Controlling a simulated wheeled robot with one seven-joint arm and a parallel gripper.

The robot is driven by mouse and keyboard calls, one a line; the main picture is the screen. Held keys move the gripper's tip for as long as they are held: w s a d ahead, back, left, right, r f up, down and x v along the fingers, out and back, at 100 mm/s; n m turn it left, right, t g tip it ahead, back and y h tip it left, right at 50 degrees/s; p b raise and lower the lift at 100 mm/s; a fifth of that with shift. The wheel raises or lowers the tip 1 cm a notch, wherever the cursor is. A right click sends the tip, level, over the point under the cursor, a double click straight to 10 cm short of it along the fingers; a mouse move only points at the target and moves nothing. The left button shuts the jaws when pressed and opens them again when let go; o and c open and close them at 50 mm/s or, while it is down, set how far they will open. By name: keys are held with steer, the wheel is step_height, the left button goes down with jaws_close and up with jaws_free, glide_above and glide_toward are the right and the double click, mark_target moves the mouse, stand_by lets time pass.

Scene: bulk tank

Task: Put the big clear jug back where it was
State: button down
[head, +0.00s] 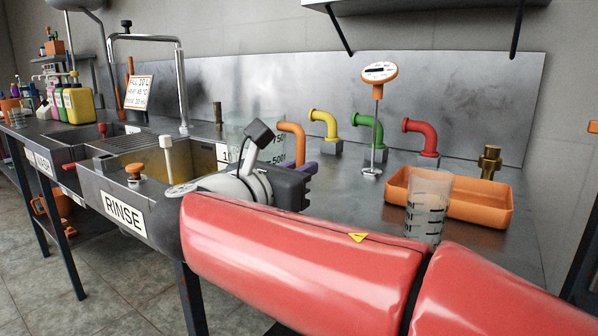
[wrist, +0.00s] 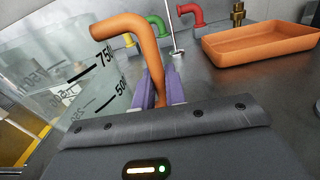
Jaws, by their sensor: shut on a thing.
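The big clear jug (head: 250,128) stands upright behind my gripper, beside the right end of the rinse basin. Its black volume marks show in the wrist view, where the jug (wrist: 75,80) fills the left side. Its curved orange handle (wrist: 130,25) also shows in the head view (head: 292,129). My gripper (wrist: 161,88) is shut on the handle, with a purple finger on each side of its lower part. In the head view my gripper (head: 306,167) partly hides the jug. The jug's base is hidden, so I cannot tell whether it touches the counter.
The rinse basin (head: 110,185) is left of my gripper. Yellow (head: 324,119), green (head: 369,125) and red (head: 421,130) bent pipes line the back. A dial thermometer (head: 379,72) stands before them. A smaller clear beaker (head: 428,200) and an orange tray (head: 480,205) are right.

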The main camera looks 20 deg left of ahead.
steer(key=shift+f, duration=0.1)
steer(key=c, duration=1.5)
jaws_free()
steer(key=shift+o, duration=0.2)
steer(key=shift+s+a, duration=0.1)
steer(key=shift+s, duration=0.2)
steer(key=v, duration=1.1)
steer(key=shift+s, duration=0.2)
